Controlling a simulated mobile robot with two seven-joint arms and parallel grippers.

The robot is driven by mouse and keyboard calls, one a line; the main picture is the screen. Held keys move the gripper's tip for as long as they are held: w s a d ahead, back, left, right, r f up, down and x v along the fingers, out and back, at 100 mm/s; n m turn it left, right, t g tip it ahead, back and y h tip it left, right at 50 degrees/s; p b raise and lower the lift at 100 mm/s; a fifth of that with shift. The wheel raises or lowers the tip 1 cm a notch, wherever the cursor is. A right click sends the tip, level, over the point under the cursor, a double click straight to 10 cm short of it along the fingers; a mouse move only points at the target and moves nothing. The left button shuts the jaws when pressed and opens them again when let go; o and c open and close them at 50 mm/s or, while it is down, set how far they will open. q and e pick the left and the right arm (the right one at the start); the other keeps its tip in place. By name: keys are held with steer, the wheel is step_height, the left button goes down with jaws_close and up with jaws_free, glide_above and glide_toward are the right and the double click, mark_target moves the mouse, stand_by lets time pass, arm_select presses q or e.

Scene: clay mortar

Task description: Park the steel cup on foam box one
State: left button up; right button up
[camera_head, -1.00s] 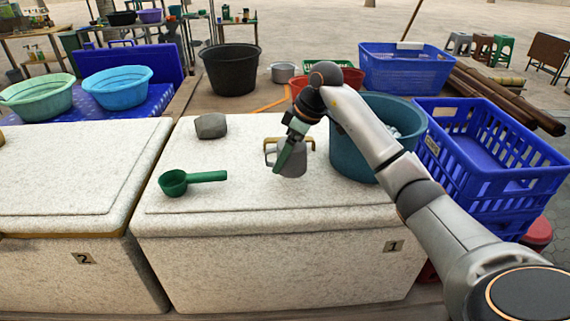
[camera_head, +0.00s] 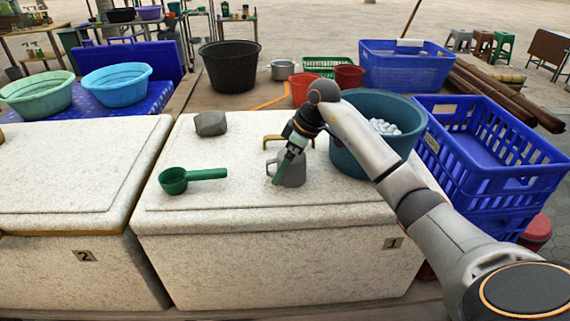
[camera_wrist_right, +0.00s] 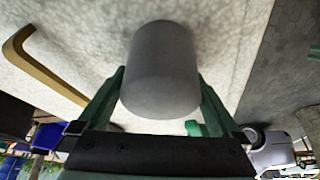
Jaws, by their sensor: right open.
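The grey steel cup (camera_head: 293,174) stands upright on the white speckled lid of foam box one (camera_head: 330,205), near the middle; its handle points left. It also shows in the right wrist view (camera_wrist_right: 160,70). My right gripper (camera_head: 280,173) is open around the cup, with a green finger on each side of it in the wrist view (camera_wrist_right: 161,82). Whether the fingers touch the cup is hard to tell. My left gripper is not in view.
On box one's lid are a green scoop (camera_head: 175,181), a grey stone (camera_head: 210,123) and a brass-coloured handle (camera_head: 272,139) behind the cup. A teal tub (camera_head: 352,158) stands right of the cup. Foam box two (camera_head: 70,175) is at left. The lid's front strip is clear.

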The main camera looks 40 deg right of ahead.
steer(key=v, duration=1.2)
steer(key=shift+w+r, duration=0.1)
steer(key=shift+r, duration=0.1)
steer(key=shift+a, duration=0.1)
